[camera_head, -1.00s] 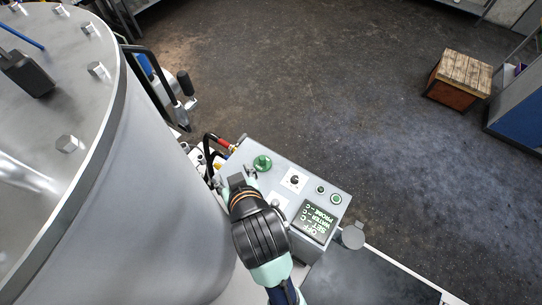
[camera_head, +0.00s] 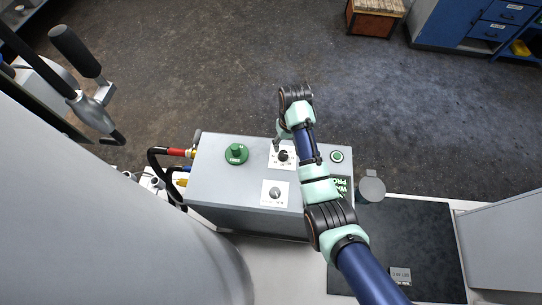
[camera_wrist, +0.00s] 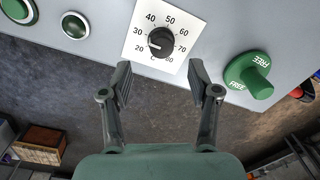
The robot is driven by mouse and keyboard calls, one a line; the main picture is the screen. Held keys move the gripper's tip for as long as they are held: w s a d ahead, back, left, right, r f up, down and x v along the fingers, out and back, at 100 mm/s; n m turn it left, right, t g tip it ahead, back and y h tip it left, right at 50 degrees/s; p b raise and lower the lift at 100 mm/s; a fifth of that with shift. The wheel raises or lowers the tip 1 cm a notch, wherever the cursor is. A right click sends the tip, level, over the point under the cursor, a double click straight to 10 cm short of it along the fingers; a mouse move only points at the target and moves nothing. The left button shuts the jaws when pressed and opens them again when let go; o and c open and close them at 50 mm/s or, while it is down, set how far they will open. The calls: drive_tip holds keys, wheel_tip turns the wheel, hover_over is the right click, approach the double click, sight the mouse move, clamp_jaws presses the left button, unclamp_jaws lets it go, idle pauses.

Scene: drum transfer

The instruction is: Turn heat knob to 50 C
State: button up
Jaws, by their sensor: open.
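The heat knob (camera_wrist: 160,41) is a round black knob on a white plate marked from 20 to 80. In the head view the knob (camera_head: 283,156) sits on top of the grey control box (camera_head: 215,182). I cannot tell its pointer's exact direction. My gripper (camera_wrist: 160,84) is open and empty in the wrist view. Its two fingers point toward the knob, one to each side and short of it, with no visible contact. In the head view my gripper (camera_head: 279,139) is just beyond the knob, and my arm covers part of the box and its display.
A green knob (camera_wrist: 248,75) marked FREE and a green button (camera_wrist: 74,25) flank the heat plate. A second small knob (camera_head: 275,193) is nearer on the box. A large metal drum (camera_head: 110,220) stands at the left. Open floor (camera_head: 230,70) lies beyond the box.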

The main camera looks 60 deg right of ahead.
sight(284, 154)
wheel_tip(284, 154, down, 8)
drive_tip(key=shift+w+a+r+b, duration=0.15)
drive_tip(key=shift+b, duration=0.7)
drive_tip(key=c, duration=1.2)
